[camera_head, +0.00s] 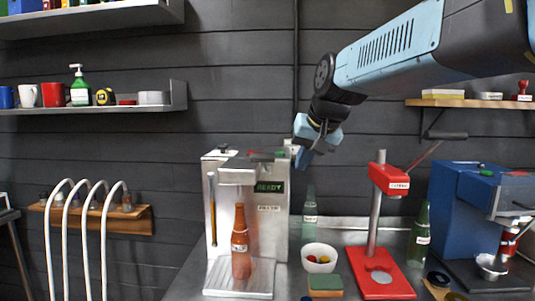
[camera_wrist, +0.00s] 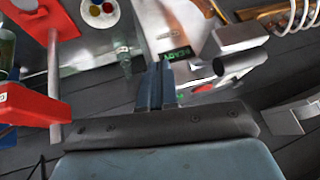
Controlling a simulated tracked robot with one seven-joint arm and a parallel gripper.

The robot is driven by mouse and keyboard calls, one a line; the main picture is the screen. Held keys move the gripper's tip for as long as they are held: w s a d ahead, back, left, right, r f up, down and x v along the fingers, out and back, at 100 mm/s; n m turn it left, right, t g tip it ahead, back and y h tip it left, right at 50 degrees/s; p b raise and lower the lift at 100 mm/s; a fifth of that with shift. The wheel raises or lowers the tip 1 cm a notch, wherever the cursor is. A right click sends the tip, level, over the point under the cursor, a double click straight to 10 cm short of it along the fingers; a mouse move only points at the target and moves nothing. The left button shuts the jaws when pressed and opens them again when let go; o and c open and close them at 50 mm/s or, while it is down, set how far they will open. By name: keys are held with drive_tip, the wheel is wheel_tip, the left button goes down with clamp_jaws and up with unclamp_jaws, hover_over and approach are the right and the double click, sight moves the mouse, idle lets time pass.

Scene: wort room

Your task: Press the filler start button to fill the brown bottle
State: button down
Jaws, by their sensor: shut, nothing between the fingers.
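The filler (camera_head: 223,195) is a pale metal machine on the bench, with a green READY display (camera_head: 270,187) on its front; the display also shows in the wrist view (camera_wrist: 180,53). The brown bottle (camera_head: 240,250) stands upright in the filler's bay, on its base plate. A small green spot (camera_head: 279,154) on the filler's top may be the start button; it is too small to be sure. My gripper (camera_head: 303,159) is shut and empty, pointing down just right of the filler's top and apart from it. In the wrist view its fingers (camera_wrist: 155,70) are together.
A red press stand (camera_head: 380,240) and a blue machine (camera_head: 457,205) stand to the right. A white bowl (camera_head: 319,262), a sponge (camera_head: 325,287) and green bottles (camera_head: 309,215) are near the filler. White curved pipes (camera_head: 103,240) rise at left. Shelves line the wall.

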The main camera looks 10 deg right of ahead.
sight(282, 152)
drive_tip(key=w+r+m, duration=0.1)
drive_tip(key=w+r, duration=0.2)
drive_tip(key=w, duration=0.4)
drive_tip(key=w+r+m+t+y, duration=0.1)
drive_tip(key=w+r, duration=0.3)
drive_tip(key=w, duration=0.3)
drive_tip(key=w+d+r+m+t, duration=0.1)
drive_tip(key=w+r, duration=0.2)
drive_tip(key=w, duration=0.4)
drive_tip(key=shift+r, duration=0.25)
drive_tip(key=shift+d+f, duration=0.1)
drive_tip(key=shift+f, duration=4.35)
drive_tip(key=shift+f, duration=0.7)
drive_tip(key=shift+r, duration=0.8)
drive_tip(key=shift+r, duration=2.5)
